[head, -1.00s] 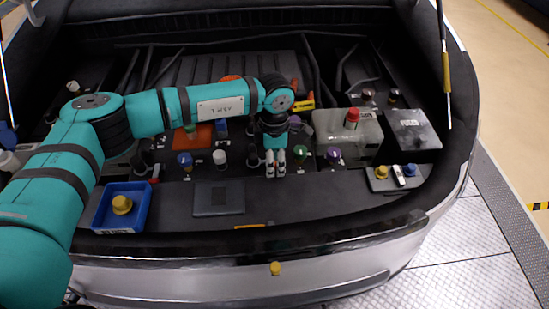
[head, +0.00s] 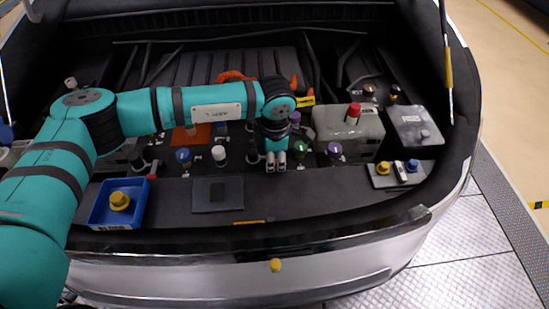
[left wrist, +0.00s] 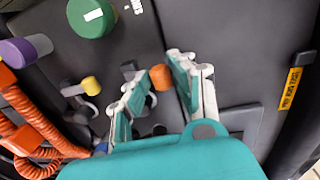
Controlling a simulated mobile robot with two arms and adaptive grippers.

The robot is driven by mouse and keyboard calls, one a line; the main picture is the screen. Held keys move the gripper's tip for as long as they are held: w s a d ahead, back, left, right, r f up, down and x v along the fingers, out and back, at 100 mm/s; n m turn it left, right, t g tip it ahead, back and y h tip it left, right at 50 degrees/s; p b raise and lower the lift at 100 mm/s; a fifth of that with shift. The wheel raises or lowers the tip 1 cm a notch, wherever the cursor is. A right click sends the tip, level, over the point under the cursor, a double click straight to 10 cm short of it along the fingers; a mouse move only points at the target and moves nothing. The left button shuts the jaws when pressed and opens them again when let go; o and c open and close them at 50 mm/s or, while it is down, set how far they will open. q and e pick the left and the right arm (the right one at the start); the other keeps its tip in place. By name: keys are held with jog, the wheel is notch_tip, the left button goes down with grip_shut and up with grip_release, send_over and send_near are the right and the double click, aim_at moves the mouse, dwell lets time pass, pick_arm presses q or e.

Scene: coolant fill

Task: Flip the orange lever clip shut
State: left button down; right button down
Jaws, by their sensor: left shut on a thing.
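My left gripper (head: 276,162) points down at the black deck near the middle of the engine bay. The left wrist view also shows its two fingers (left wrist: 165,92), with a small orange piece (left wrist: 160,78) held between the tips. This looks like the orange lever clip. My right gripper is not in view.
A green cap (head: 300,149) and a purple cap (head: 335,149) stand just right of the gripper. A white cap (head: 219,154) stands to its left. A blue tray (head: 100,212) with a yellow cap sits at left. Coiled orange cable (left wrist: 35,130) shows in the wrist view.

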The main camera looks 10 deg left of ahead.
pick_arm(q)
jog(key=shift+s+f, duration=0.1)
jog(key=shift+f, duration=0.05)
jog(key=c, duration=1.2)
grip_release()
jog(key=shift+o, duration=0.2)
notch_tip(320, 180, up, 12)
jog(key=shift+s, duration=0.45)
jog(key=shift+d, duration=0.1)
